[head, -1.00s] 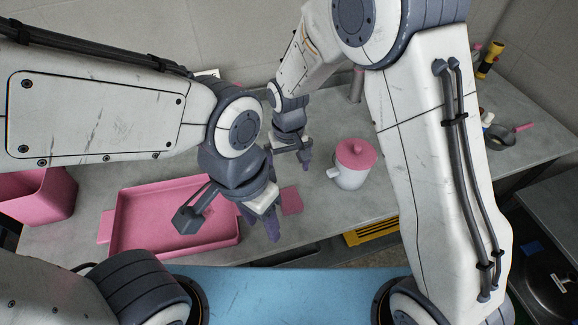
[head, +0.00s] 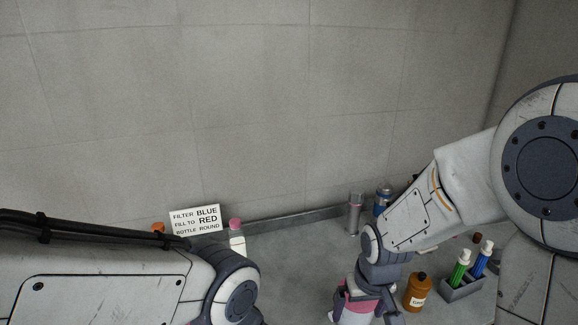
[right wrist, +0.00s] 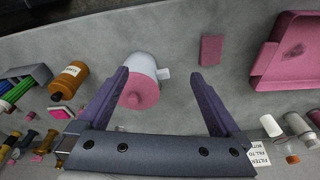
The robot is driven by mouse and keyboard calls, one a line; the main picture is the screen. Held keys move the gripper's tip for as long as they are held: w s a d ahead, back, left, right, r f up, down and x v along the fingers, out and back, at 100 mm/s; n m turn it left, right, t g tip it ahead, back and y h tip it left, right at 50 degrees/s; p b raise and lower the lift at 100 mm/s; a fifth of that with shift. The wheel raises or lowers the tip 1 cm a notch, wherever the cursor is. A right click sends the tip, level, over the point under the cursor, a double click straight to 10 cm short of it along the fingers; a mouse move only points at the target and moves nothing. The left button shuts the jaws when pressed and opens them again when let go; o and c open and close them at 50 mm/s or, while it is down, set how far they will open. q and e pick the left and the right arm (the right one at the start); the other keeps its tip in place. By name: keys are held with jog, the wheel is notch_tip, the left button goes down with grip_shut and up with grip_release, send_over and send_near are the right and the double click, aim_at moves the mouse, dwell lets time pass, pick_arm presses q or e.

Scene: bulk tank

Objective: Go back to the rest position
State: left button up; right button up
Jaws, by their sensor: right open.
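My right gripper shows at the bottom of the head view (head: 376,298), partly cut off by the frame's edge. In the right wrist view its two purple fingers (right wrist: 158,74) are spread apart with nothing held. A white jar (right wrist: 142,66) with a pink lid (right wrist: 139,95) shows beyond and between the fingers, nearer the left one. In the head view the jar (head: 352,317) is mostly cut off and overlapped by the gripper. My left arm crosses the lower left of the head view, and its gripper is outside the frame.
A lettered sign (head: 195,219) and a pink-capped bottle (head: 237,241) stand by the back wall. A brown bottle (head: 416,293) and a holder with pens (head: 462,289) stand right of my gripper. A pink tray (right wrist: 288,62) and a flat pink piece (right wrist: 211,50) lie on the counter.

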jog(key=s+d+r+m, duration=0.1)
jog(key=s+d, duration=0.3)
jog(key=s+a+r+n+g, duration=0.1)
jog(key=s+a+r+n, duration=0.2)
jog(key=s+a, duration=0.3)
jog(key=s+a+r+n+g, duration=0.1)
jog(key=s+a+r+n, duration=0.2)
jog(key=s+a, duration=0.4)
jog(key=shift+s+a+n+y, duration=0.15)
jog(key=shift+a+n+y, duration=0.2)
jog(key=shift+n, duration=0.35)
